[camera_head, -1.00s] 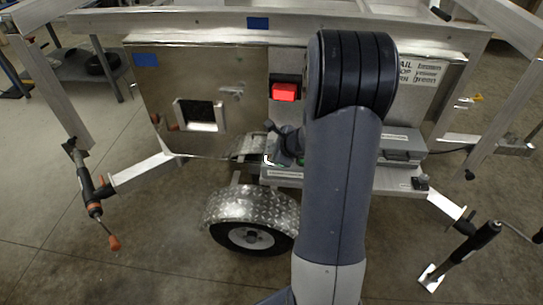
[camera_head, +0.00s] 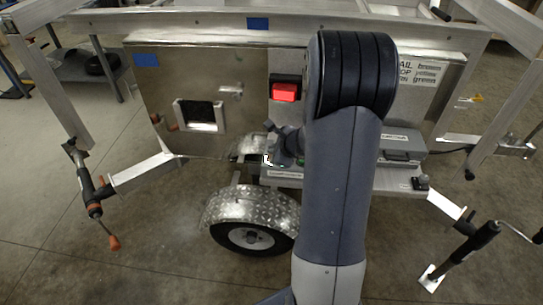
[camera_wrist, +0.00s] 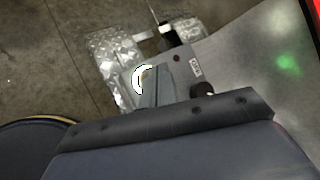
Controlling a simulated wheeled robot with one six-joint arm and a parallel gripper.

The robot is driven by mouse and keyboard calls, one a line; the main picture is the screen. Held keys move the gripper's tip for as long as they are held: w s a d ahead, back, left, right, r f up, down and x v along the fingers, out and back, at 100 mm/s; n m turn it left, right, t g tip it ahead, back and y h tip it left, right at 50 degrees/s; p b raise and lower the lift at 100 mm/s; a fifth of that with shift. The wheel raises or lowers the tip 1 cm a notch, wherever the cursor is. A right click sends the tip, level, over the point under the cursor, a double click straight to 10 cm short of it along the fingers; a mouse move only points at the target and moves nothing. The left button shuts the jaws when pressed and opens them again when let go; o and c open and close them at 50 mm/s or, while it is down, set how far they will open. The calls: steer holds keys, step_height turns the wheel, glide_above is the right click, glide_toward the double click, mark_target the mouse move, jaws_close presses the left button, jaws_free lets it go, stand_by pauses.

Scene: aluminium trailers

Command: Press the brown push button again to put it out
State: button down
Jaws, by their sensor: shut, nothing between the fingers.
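My gripper (camera_wrist: 152,76) shows in the wrist view as narrow grey shut fingers, with nothing between them. A bright white ring (camera_wrist: 137,80) with a brownish centre lies right beside the fingertips and is partly covered by them; it looks like the lit brown push button. The white ring also shows in the head view (camera_head: 267,159), just left of and below my gripper (camera_head: 276,150). I cannot tell whether the fingers touch the button.
A dark round knob (camera_wrist: 203,89) and a small white label (camera_wrist: 195,68) are close to the fingers. A red lamp (camera_head: 285,92) glows on the trailer panel above. The wheel fender (camera_head: 250,208) lies below. A grey case (camera_head: 400,141) stands right of my arm.

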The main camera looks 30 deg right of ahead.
steer(key=shift+f, duration=0.2)
stand_by(0.4)
steer(key=shift+f+b, duration=0.3)
steer(key=shift+b, duration=0.3)
steer(key=shift+f+b, duration=0.25)
steer(key=shift+b, duration=0.1)
steer(key=shift+r, duration=0.1)
steer(key=shift+r+p, duration=0.6)
steer(key=shift+r, duration=0.05)
step_height(320, 180, up, 6)
steer(key=p, duration=0.4)
steer(key=shift+p, duration=0.4)
stand_by(1.0)
